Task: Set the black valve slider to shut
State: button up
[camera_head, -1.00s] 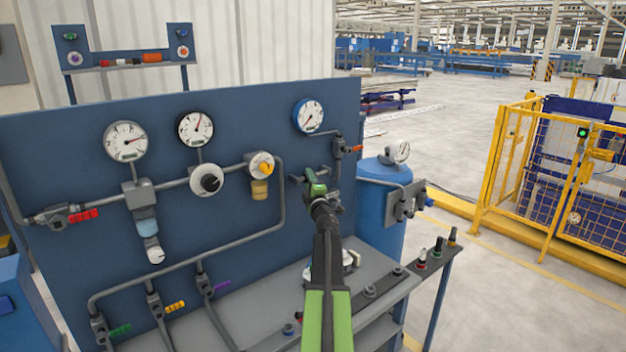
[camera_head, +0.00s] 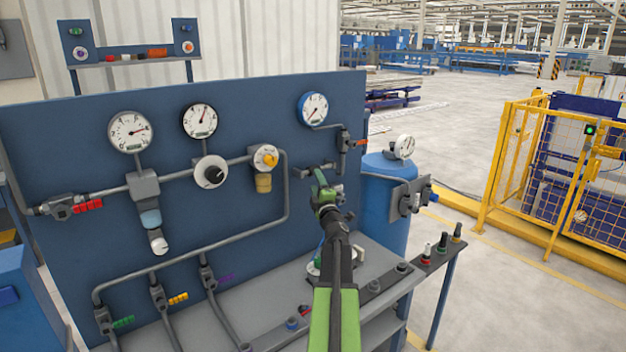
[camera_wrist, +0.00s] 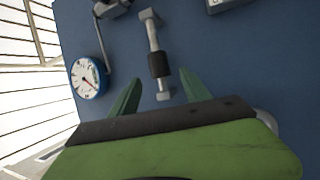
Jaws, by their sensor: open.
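The black valve slider (camera_wrist: 159,64) is a dark sleeve on a short grey bar (camera_wrist: 152,35) with a block at each end, on the blue panel. In the wrist view the sleeve sits nearer the bar's lower end. My gripper (camera_wrist: 159,80) is open and empty, its green fingers spread to either side of that lower end, just short of the sleeve. I cannot tell how far the fingertips are from the panel. In the head view my gripper (camera_head: 318,176) is in front of the bar (camera_head: 302,172) and largely hides the sleeve.
A blue-rimmed gauge (camera_head: 313,108) is above the bar and shows at left in the wrist view (camera_wrist: 88,78). An orange-handled valve (camera_head: 344,142) is close at upper right. A blue tank (camera_head: 380,216) stands to the right. A grey bench (camera_head: 270,318) lies below.

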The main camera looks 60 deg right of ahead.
jog(key=b+v, duration=0.2)
jog(key=v, duration=0.9)
jog(key=shift+s, duration=0.2)
jog(key=shift+f, duration=0.1)
